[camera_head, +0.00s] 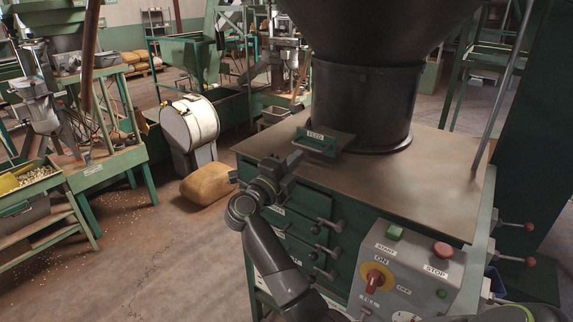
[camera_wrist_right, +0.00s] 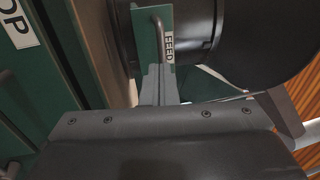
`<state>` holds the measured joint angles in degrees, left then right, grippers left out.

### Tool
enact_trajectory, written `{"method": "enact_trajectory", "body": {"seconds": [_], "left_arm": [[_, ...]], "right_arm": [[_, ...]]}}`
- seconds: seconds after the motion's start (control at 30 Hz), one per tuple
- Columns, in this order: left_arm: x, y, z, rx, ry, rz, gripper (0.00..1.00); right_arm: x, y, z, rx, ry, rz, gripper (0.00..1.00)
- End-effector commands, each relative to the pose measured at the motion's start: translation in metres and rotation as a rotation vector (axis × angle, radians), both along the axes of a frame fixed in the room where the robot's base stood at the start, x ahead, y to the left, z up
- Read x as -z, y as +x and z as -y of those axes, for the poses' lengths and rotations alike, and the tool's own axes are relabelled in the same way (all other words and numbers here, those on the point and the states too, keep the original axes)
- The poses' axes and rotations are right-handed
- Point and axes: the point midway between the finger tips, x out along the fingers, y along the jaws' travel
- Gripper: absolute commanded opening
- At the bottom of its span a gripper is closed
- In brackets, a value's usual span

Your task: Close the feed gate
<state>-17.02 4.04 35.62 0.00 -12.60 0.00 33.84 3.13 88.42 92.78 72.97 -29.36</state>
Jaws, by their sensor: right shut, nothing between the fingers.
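The feed gate (camera_head: 330,147) is a green plate with a bar handle and a FEED label. It sticks out toward the left from the foot of the dark hopper (camera_head: 362,105), above the cabinet top. In the right wrist view the gate (camera_wrist_right: 147,45) is upright in the picture, just beyond my fingers. My right gripper (camera_head: 293,160) is shut and empty, at the outer left edge of the gate. Its closed fingers (camera_wrist_right: 158,84) point at the plate's near end beside the handle; I cannot tell whether they touch. My left gripper is not in view.
The cabinet top (camera_head: 440,185) is bare around the hopper. Several dark levers (camera_head: 325,225) stick out of the cabinet's front. A control box (camera_head: 405,265) with a green button, red button and yellow-red switch stands at the near right. A sack (camera_head: 208,185) lies on the floor.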

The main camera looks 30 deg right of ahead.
Motion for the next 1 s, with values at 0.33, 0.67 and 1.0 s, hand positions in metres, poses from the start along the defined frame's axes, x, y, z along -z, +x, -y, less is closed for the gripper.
{"method": "enact_trajectory", "body": {"seconds": [0.33, 0.67, 1.0], "left_arm": [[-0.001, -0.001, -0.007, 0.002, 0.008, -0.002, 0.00], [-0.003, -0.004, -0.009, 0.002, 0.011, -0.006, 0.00], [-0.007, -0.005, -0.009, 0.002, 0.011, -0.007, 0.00]], "right_arm": [[-0.004, -0.001, 0.010, 0.000, 0.000, 0.001, 0.00], [-0.005, 0.002, 0.018, 0.002, -0.005, -0.001, 0.00], [-0.004, 0.016, 0.051, 0.000, -0.002, 0.001, 0.00]]}}
